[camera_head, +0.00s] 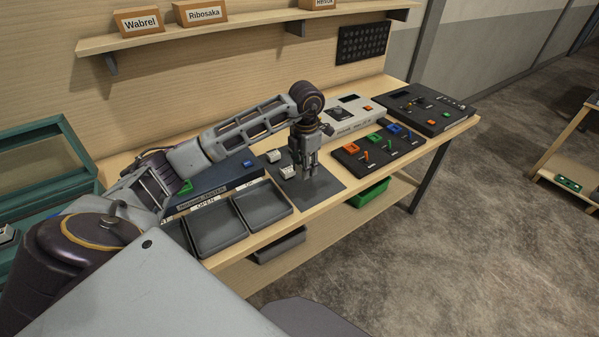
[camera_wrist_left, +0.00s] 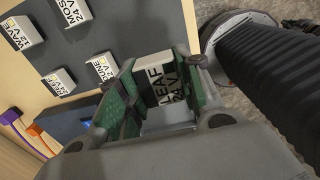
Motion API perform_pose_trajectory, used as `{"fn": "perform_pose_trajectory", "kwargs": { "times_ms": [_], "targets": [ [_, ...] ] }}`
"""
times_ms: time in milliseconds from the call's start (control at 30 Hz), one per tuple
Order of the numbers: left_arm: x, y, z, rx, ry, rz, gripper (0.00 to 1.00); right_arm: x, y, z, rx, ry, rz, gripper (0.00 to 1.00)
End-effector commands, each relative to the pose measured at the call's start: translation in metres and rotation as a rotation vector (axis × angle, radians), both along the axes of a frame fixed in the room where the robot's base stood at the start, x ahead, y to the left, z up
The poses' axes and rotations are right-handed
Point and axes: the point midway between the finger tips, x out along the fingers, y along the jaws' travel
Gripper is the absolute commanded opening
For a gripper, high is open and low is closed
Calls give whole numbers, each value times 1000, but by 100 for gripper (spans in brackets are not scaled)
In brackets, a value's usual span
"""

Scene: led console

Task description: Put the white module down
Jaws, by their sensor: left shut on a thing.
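My left gripper (camera_head: 308,172) is over the dark mat (camera_head: 326,187) on the workbench, pointing down. In the left wrist view the left gripper (camera_wrist_left: 160,95) is shut on a white module (camera_wrist_left: 155,88) labelled LEAF 24 V, which sits between its green pads. In the head view the held module cannot be made out among the fingers, and I cannot tell whether it touches the mat. Other white modules stand on the mat to the left of the gripper, one at the back (camera_head: 273,156) and one nearer (camera_head: 288,171). My right gripper is not in view.
In the left wrist view, modules labelled WAVE (camera_wrist_left: 22,33) and MOSS (camera_wrist_left: 73,12) stand on the mat. Dark trays (camera_head: 262,205) and a blue module tester (camera_head: 225,178) lie left of it. A panel with coloured switches (camera_head: 376,148) lies right.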

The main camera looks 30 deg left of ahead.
Motion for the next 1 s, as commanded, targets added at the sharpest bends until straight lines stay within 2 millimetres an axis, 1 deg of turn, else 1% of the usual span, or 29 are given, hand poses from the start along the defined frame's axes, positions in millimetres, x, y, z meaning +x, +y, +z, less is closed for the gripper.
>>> {"fn": "perform_pose_trajectory", "kwargs": {
  "times_ms": [167, 267, 600, 700, 1000],
  "targets": [
    [0, 0, -3, -1, 0, 0, 11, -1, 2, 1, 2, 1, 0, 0],
    [0, 0, -11, -1, 3, 0, 11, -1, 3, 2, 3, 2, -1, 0],
    [-1, 0, -53, -1, 3, 0, 11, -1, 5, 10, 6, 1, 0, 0],
    [0, 0, -59, -1, 0, 0, 11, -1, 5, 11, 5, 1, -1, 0],
    [0, 0, -62, 0, -1, 0, 11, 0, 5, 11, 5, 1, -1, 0]
  ]
}}
